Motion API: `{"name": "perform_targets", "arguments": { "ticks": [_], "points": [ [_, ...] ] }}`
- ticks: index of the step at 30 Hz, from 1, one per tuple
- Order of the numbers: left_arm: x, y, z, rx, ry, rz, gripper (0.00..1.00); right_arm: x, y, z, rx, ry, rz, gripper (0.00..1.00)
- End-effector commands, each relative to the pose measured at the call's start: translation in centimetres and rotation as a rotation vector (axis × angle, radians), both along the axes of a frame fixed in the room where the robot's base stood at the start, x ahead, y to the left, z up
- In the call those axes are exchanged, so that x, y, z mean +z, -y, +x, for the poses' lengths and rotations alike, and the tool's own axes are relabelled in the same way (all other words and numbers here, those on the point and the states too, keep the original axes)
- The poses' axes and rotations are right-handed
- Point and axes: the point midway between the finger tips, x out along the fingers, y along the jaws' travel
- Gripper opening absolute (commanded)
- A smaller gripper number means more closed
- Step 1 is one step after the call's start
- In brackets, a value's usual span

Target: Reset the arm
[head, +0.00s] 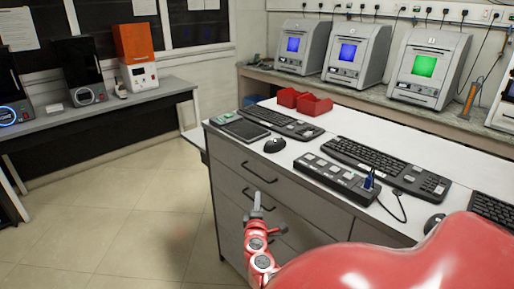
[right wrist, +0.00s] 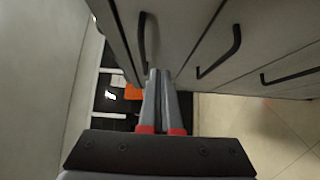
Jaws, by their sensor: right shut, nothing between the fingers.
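My right gripper (head: 257,203) shows in the head view in front of the drawer cabinet, below the edge of the white worktop, at the end of my red arm. It also shows in the right wrist view (right wrist: 160,74), where its two grey fingers lie together with nothing between them. Drawer fronts with dark handles (right wrist: 219,54) are close beyond the fingertips in that view. I cannot tell whether the fingers touch the cabinet. My left gripper is not in view.
The white worktop (head: 330,118) holds keyboards (head: 385,168), a mouse (head: 274,145), a black strip device (head: 336,178) and red bins (head: 304,101). Grey machines with lit screens (head: 427,69) stand on the back bench. Open tiled floor (head: 120,225) lies to the left.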

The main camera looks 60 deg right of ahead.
Motion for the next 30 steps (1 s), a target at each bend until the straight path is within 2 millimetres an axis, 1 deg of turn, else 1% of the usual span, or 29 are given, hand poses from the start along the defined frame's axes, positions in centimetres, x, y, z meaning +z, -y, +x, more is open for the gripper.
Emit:
{"name": "perform_targets", "arguments": {
  "ticks": [1, 3, 9, 15, 22, 24, 26, 29, 30],
  "points": [
    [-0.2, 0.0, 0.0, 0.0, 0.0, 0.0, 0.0, -0.1, -0.8, -0.4, 0.003, -0.001, -0.001, 0.0],
    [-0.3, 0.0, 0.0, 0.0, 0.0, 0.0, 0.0, 0.0, -1.7, -1.0, 0.004, 0.001, -0.001, 0.0],
    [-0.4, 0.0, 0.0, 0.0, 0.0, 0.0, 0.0, 0.0, -3.7, -2.1, 0.004, 0.001, 0.001, 0.0],
    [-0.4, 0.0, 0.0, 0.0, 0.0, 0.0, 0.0, 0.0, -4.3, -2.5, 0.002, 0.001, 0.001, 0.0],
    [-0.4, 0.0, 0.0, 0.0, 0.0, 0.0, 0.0, -0.1, -4.4, -2.3, 0.01, 0.002, 0.005, 0.0],
    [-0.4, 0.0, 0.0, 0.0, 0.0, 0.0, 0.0, -0.8, -5.1, -1.5, 0.047, 0.007, 0.027, 0.0],
    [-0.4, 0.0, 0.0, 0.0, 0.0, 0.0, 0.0, -1.9, -6.4, 0.0, 0.117, 0.017, 0.064, 0.0],
    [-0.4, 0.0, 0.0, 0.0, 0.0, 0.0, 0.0, -4.6, -10.7, 3.6, 0.307, 0.057, 0.17, 0.0],
    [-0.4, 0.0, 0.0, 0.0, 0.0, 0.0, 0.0, -5.7, -13.1, 5.3, 0.405, 0.084, 0.224, 0.0]
  ]
}}
